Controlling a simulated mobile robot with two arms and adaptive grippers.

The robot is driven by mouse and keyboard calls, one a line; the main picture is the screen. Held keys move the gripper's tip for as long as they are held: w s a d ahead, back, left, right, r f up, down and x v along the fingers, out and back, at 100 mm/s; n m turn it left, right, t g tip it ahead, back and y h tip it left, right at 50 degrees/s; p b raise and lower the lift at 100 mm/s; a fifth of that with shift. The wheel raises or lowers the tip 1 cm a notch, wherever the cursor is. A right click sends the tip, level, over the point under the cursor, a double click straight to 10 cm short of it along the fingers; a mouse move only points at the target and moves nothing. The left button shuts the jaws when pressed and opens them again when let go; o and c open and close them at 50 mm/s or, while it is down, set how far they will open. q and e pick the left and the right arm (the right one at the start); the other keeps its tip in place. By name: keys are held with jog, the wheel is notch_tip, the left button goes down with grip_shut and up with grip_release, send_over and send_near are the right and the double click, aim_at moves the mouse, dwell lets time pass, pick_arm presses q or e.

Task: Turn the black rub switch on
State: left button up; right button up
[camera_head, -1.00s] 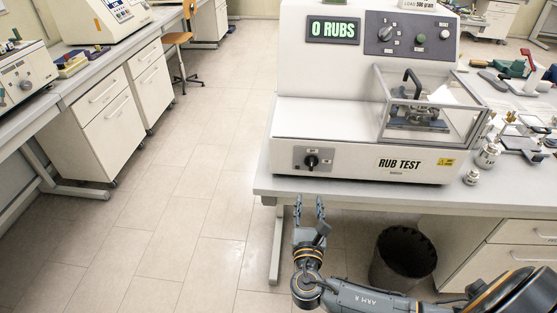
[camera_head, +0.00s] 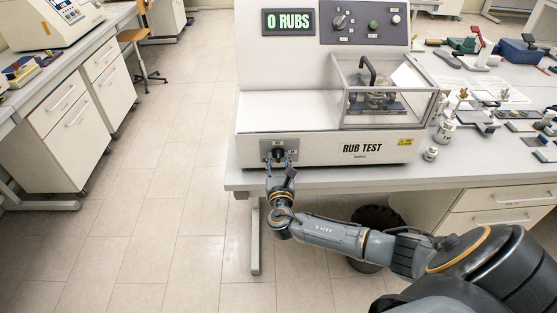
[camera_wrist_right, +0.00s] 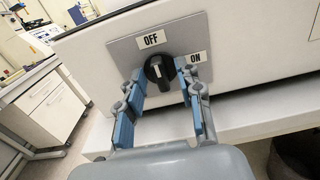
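The black rub switch (camera_head: 278,153) is a rotary knob on a grey plate, low on the front left of the white rub test machine (camera_head: 210,150). In the right wrist view, the switch (camera_wrist_right: 158,72) has an OFF label (camera_wrist_right: 151,40) above it and an ON label (camera_wrist_right: 196,57) to its upper right. Its grip looks roughly in line with OFF. My right gripper (camera_head: 279,160) is at the switch. In the wrist view its blue-padded fingers (camera_wrist_right: 161,74) stand apart on either side of the knob, with gaps visible. My left gripper is out of view.
The machine's display (camera_head: 289,22) reads 0 RUBS. A clear cover (camera_head: 385,100) encloses the rubbing unit. The table edge (camera_head: 330,180) runs just below the switch. A small metal weight (camera_head: 431,154) stands to the right. Open floor lies left of the table.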

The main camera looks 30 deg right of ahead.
grip_shut()
dwell(0.3)
jog(key=m+b, duration=0.3)
jog(key=shift+f, duration=0.2)
jog(key=m+b, duration=0.4)
jog(key=m, duration=0.1)
jog(key=shift+s+d+f+m, duration=0.1)
jog(key=shift+d+m, duration=0.05)
jog(key=shift+m, duration=0.15)
jog(key=m+b, duration=0.4)
jog(key=m, duration=0.1)
jog(key=shift+b, duration=0.3)
jog(key=shift+m+b, duration=1.2)
jog(key=shift+m, duration=0.9)
